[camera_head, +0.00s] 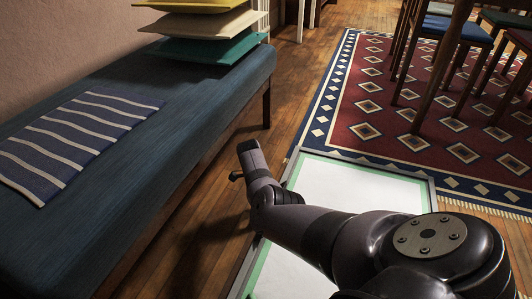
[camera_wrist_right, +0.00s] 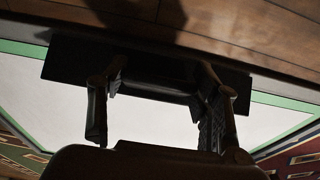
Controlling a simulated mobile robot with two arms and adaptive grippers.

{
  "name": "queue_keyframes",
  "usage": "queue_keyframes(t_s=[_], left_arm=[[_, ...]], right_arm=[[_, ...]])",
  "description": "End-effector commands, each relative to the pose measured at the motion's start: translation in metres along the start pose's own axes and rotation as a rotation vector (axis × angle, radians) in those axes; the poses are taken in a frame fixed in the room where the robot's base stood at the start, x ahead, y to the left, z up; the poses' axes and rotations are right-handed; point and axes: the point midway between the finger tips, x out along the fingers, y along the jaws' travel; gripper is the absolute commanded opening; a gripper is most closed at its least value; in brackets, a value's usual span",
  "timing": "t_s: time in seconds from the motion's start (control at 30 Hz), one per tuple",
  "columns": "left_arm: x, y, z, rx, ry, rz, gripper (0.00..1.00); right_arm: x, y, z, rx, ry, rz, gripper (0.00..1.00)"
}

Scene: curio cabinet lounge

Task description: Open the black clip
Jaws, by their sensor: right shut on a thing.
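The black clip (camera_wrist_right: 70,62) shows in the right wrist view as a wide dark bar along the edge of a white board with a green border (camera_wrist_right: 40,95). My right gripper (camera_wrist_right: 160,74) is shut on the clip, its two fingers at either side of the clip's raised middle part. The fingers stand well apart with that part between them. Deep shadow hides the exact contact. In the head view my right arm covers the near board edge, and I cannot make out the clip there. My left gripper is not in view.
The white board (camera_head: 365,188) has a grey frame and stands beside a blue bench (camera_head: 130,190). The bench bears a striped cloth (camera_head: 75,135) and stacked cushions (camera_head: 205,45). A patterned rug (camera_head: 350,100) with chairs (camera_head: 460,30) lies beyond. Wooden floor (camera_head: 295,75) is clear between bench and rug.

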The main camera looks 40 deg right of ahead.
Motion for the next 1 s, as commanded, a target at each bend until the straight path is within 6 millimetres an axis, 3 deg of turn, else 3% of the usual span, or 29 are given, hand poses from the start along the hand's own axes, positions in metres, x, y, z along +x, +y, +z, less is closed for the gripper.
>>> queue_keyframes(t_s=[0.27,0.3,0.57,1.0], left_arm=[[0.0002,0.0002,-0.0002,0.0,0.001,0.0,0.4],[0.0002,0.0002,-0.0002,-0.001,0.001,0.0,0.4],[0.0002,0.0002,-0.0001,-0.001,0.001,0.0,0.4],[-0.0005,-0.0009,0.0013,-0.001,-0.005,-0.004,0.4]], right_arm=[[0.0002,0.0003,0.0005,0.002,-0.003,0.001,0.3],[0.0002,0.0002,0.0005,0.002,-0.003,0.001,0.6],[0.0001,0.0002,0.0004,0.0,-0.002,0.0,0.77],[-0.0076,-0.0002,0.001,0.0,-0.003,-0.002,0.78]])
